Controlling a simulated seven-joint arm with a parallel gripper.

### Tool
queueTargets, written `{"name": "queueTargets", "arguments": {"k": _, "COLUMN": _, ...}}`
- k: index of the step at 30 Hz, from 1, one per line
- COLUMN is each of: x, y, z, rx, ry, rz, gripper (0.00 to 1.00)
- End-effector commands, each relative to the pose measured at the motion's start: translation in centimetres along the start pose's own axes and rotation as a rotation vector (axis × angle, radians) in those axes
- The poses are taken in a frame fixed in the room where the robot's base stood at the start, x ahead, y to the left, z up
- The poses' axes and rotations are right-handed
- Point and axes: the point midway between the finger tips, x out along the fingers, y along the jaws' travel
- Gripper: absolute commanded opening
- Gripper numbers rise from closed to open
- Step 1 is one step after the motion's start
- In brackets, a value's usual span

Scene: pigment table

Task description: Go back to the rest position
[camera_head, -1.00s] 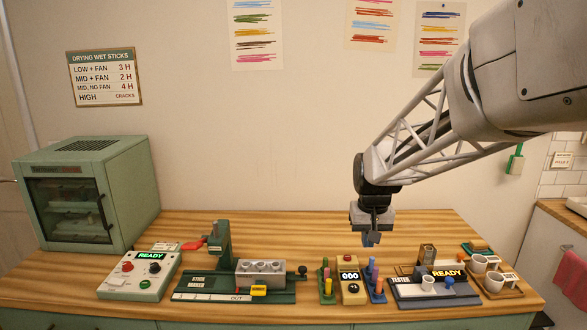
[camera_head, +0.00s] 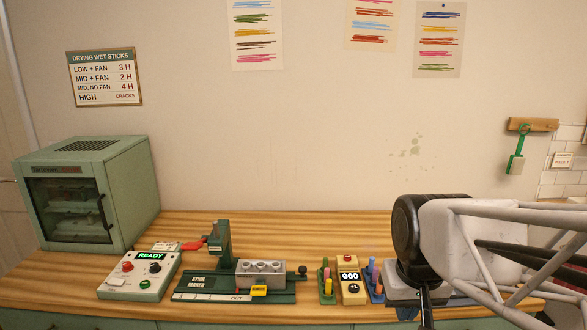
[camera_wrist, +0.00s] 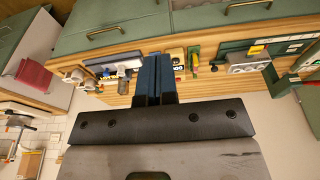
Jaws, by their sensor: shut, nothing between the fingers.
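My gripper shows in the wrist view (camera_wrist: 154,78) with its two dark blue fingers pressed together and nothing between them. In the head view my arm comes in from the right edge and is low over the right end of the wooden table (camera_head: 350,221). The fingertips are not clearly seen there. My wrist hides most of the tester and the cups at that end, which show small in the wrist view.
The green drying cabinet (camera_head: 85,195) and the control box (camera_head: 141,277) stand at the left. The stick maker (camera_head: 225,270), the counter (camera_head: 348,278) and racks of colored sticks (camera_head: 327,284) line the table's front. The table's back strip is clear.

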Motion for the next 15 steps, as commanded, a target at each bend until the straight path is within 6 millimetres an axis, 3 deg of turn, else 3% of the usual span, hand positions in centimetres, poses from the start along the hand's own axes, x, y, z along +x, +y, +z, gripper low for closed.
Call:
{"name": "queueTargets", "arguments": {"k": 6, "x": -0.1, "y": 0.1, "z": 4.5, "rx": 0.002, "ry": 0.022, "rz": 0.001, "gripper": 0.00}}
{"name": "queueTargets", "arguments": {"k": 15, "x": 0.2, "y": 0.1, "z": 6.7, "rx": 0.003, "ry": 0.031, "rz": 0.001, "gripper": 0.00}}
